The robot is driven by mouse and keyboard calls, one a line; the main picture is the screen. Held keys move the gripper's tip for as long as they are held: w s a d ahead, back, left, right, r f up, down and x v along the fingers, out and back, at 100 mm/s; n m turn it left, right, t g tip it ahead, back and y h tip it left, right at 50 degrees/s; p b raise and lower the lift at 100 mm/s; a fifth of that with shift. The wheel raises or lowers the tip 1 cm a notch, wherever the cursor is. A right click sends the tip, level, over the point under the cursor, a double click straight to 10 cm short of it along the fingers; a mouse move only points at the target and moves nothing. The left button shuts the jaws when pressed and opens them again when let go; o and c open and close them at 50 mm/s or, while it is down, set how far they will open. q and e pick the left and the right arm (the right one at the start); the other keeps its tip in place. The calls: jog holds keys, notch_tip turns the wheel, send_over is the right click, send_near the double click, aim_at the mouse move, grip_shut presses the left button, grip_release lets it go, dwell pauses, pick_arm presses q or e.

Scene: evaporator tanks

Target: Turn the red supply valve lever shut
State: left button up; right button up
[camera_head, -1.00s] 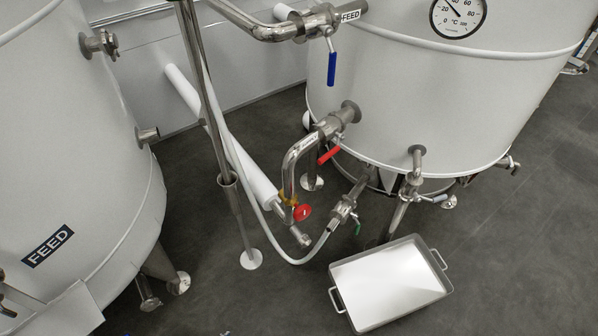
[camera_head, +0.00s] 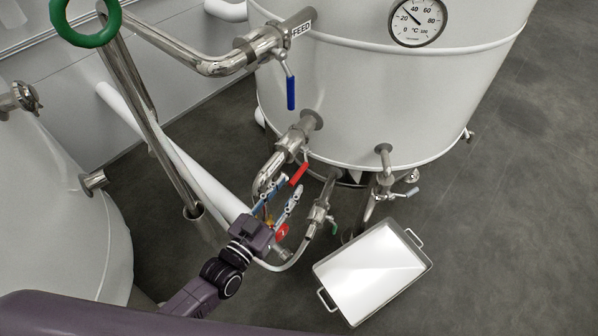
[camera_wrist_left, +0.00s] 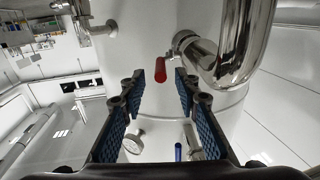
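The red supply valve lever (camera_head: 299,174) sits on the steel valve (camera_head: 294,141) low on the tank's left side. It slants down to the left in the head view. My left gripper (camera_head: 280,196) is open, just below and left of the lever, its two blue-padded fingers pointing up toward it. In the left wrist view the red lever (camera_wrist_left: 160,68) shows ahead, between the spread fingertips of the left gripper (camera_wrist_left: 161,82). Nothing is between the fingers, and they appear apart from the lever. My right gripper is not in view.
A bent steel pipe (camera_head: 266,175) runs beside the fingers. A red handwheel (camera_head: 282,231) and a green-handled valve (camera_head: 334,229) lie close below. A blue lever (camera_head: 291,93) hangs above. A metal tray (camera_head: 347,316) stands on the floor at the right.

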aim_at(306, 165)
pick_arm(q)
jog(key=x, duration=0.6)
jog(key=shift+w, duration=0.2)
grip_shut()
